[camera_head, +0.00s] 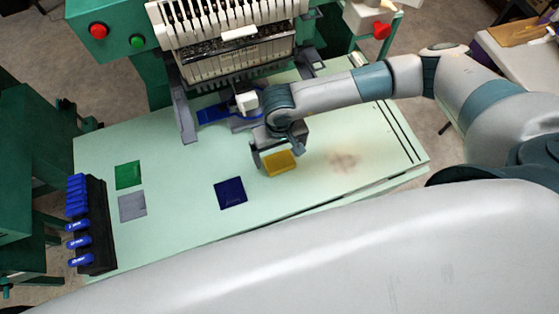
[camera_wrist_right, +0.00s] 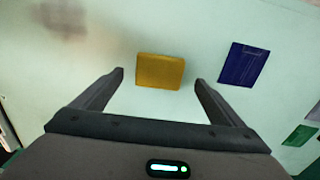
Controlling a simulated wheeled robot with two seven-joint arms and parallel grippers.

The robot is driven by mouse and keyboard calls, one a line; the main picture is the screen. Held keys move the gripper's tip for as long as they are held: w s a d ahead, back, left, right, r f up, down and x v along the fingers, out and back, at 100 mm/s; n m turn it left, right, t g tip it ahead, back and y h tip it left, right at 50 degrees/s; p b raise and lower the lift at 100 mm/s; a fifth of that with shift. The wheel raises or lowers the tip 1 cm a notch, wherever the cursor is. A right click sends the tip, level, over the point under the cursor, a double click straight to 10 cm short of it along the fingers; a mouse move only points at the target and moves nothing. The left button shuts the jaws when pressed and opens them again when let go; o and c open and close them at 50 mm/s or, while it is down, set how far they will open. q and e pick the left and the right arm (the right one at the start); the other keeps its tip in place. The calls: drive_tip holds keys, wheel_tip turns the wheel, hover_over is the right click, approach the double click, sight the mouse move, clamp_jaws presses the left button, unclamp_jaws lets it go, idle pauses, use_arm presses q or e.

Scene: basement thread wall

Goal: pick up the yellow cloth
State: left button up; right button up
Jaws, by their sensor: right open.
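The yellow cloth (camera_head: 279,163) lies on the pale green table, below my right gripper (camera_head: 276,158), which partly covers its upper edge in the head view. In the right wrist view the yellow cloth (camera_wrist_right: 160,71) is a small rectangle just beyond the fingertips, centred in the gap. My right gripper (camera_wrist_right: 160,77) is open there with nothing between its fingers. Its height above the cloth is hard to judge. My left gripper is not in the head view; a large pale arm part of mine crosses the bottom.
A dark blue cloth (camera_head: 230,193), a green cloth (camera_head: 128,175) and a grey cloth (camera_head: 132,206) lie on the table (camera_head: 180,235). A black rack (camera_head: 97,230) with blue-handled items stands at the left end. An embroidery machine (camera_head: 235,50) stands behind.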

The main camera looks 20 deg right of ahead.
sight(280, 161)
wheel_tip(280, 161, down, 3)
drive_tip(key=shift+f+b, duration=0.2)
drive_tip(key=shift+b, duration=0.25)
drive_tip(key=c, duration=1.1)
